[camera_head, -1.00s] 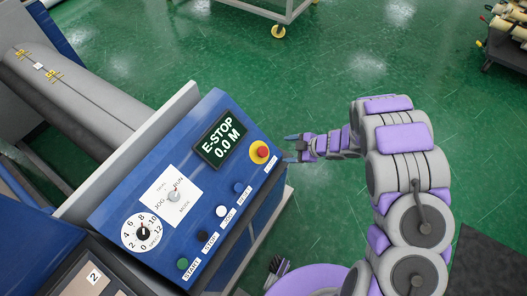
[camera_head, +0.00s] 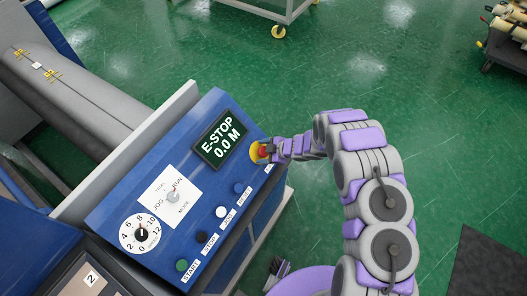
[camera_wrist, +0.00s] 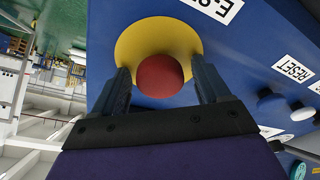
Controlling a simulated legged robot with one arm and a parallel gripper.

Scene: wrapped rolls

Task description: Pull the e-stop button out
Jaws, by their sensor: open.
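The red e-stop button (camera_wrist: 160,76) sits on a round yellow base (camera_wrist: 158,38) on the blue control panel (camera_head: 150,190). In the head view the button (camera_head: 260,152) is at the panel's upper right, partly covered by my gripper (camera_head: 270,150). In the wrist view my gripper (camera_wrist: 162,85) is open, with one dark finger on each side of the red button. Small gaps seem to show between the fingers and the button; I cannot tell whether they touch it. The display (camera_head: 221,138) reads E-STOP and 0.0 M.
A mode knob (camera_head: 172,196), a speed dial (camera_head: 141,235) and several push buttons, including a green one (camera_head: 182,265), share the panel. A reset label (camera_wrist: 294,73) shows at right in the wrist view. The green floor (camera_head: 420,130) right of the panel is open.

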